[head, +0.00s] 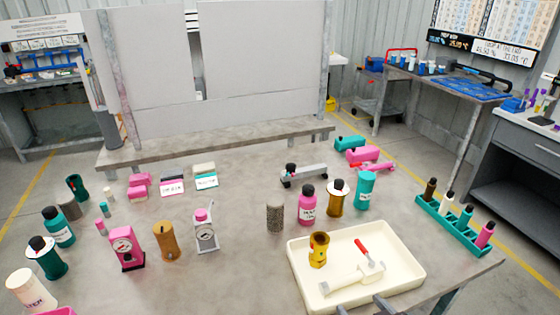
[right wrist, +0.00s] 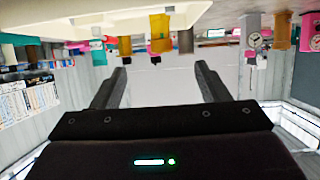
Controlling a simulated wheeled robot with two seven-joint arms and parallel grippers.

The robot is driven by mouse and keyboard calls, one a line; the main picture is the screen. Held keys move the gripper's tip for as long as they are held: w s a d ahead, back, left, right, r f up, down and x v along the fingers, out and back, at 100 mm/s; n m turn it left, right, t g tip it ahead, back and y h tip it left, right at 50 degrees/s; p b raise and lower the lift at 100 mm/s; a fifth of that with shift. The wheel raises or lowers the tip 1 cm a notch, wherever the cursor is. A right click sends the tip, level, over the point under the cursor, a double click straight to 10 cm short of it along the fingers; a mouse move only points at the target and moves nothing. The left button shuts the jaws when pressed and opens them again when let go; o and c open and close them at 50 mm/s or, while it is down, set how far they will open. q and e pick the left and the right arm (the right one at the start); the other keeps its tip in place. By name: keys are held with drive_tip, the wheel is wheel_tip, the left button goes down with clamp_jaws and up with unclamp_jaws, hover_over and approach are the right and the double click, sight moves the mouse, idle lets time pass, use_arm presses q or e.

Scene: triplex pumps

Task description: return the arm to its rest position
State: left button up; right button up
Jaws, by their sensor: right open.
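My right gripper (head: 362,306) shows at the bottom edge of the head view, in front of the white tray (head: 297,266). Only the tips of its two dark fingers are visible there. In the right wrist view the right gripper (right wrist: 162,80) is open, with its fingers wide apart and nothing between them. That view looks upside down. My left gripper is not in the head view. The rest of my right arm is hidden below the frame.
The tray holds a yellow fitting (head: 318,252) and a white tool with a red end (head: 352,280). A teal rack (head: 455,228) stands right of it. Bottles, including a pink one (head: 307,206), stand behind. Several gauges and bottles occupy the left; the table's (head: 235,272) front middle is clear.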

drive_tip(key=s+d+f+m+g+h, duration=0.1)
drive_tip(key=s+d+f+g+h, duration=0.15)
drive_tip(key=s+g, duration=0.85)
drive_tip(key=s+f, duration=0.3)
drive_tip(key=f, duration=2.9)
drive_tip(key=s+d+f, duration=0.1)
drive_tip(key=s+f, duration=0.7)
drive_tip(key=s, duration=0.1)
drive_tip(key=s+d+f+g+h, duration=0.1)
drive_tip(key=s+d+f, duration=0.1)
drive_tip(key=s+f, duration=0.6)
drive_tip(key=shift+s+d+f, duration=0.2)
drive_tip(key=shift+s+d, duration=0.05)
drive_tip(key=shift+s, duration=0.85)
